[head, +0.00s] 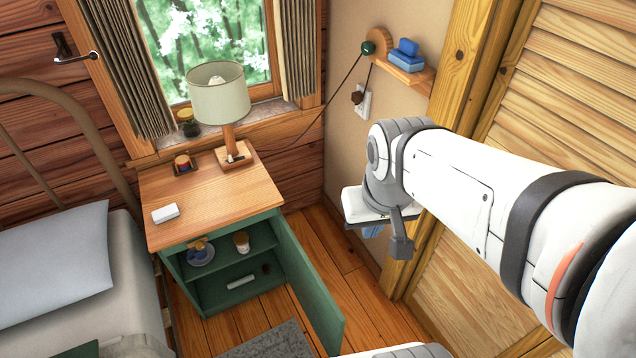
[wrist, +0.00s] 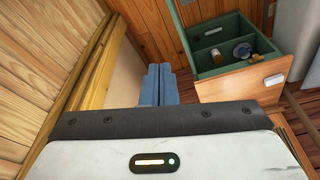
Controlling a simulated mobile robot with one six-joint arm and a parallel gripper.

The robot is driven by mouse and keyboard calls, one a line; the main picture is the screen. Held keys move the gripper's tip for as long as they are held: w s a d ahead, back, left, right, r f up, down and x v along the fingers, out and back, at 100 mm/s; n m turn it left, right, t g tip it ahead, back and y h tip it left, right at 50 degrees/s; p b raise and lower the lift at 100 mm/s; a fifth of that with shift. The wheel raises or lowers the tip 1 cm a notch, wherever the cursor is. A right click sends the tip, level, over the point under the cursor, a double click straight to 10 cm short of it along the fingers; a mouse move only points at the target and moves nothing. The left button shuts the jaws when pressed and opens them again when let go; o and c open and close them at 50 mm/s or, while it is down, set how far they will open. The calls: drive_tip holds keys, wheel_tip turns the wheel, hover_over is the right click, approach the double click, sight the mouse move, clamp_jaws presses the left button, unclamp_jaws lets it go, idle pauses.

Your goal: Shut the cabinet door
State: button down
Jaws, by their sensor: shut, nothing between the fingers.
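The green cabinet (head: 243,291) with a wooden top stands under the window, its shelves exposed. Its door (head: 308,290) stands wide open, swung out from the right side of the front. In the wrist view the cabinet (wrist: 240,85) is at the upper right, and the door (wrist: 181,32) shows as a narrow green panel at its left. My gripper (head: 372,231) is to the right of the door, apart from it, mostly hidden behind my wrist. In the wrist view my gripper's blue fingers (wrist: 158,75) are together and empty.
The bed (head: 60,250) is close at the left. A louvred wooden door (head: 575,75) and wall bound the right. Bare floor lies between wall and cabinet door.

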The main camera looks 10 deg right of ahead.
drive_tip(key=w+d+f+m+g+y+b, duration=0.15)
drive_tip(key=w+f+m+b, duration=0.3)
drive_tip(key=f+b, duration=0.55)
drive_tip(key=w+d+f+m+g+y+b, duration=0.1)
drive_tip(key=w+d+f+m+b, duration=0.45)
drive_tip(key=f, duration=0.85)
drive_tip(key=w+a+f+m+g+y+b, duration=0.1)
drive_tip(key=w+f+m+g+y+b, duration=0.2)
drive_tip(key=f+b, duration=0.85)
drive_tip(key=s+a+f+m+t+h+b, duration=0.1)
drive_tip(key=s+a+f+b, duration=0.1)
drive_tip(key=a+f, duration=0.5)
drive_tip(key=shift+f+b, duration=0.7)
drive_tip(key=shift+f, duration=0.9)
drive_tip(key=shift+a, duration=0.1)
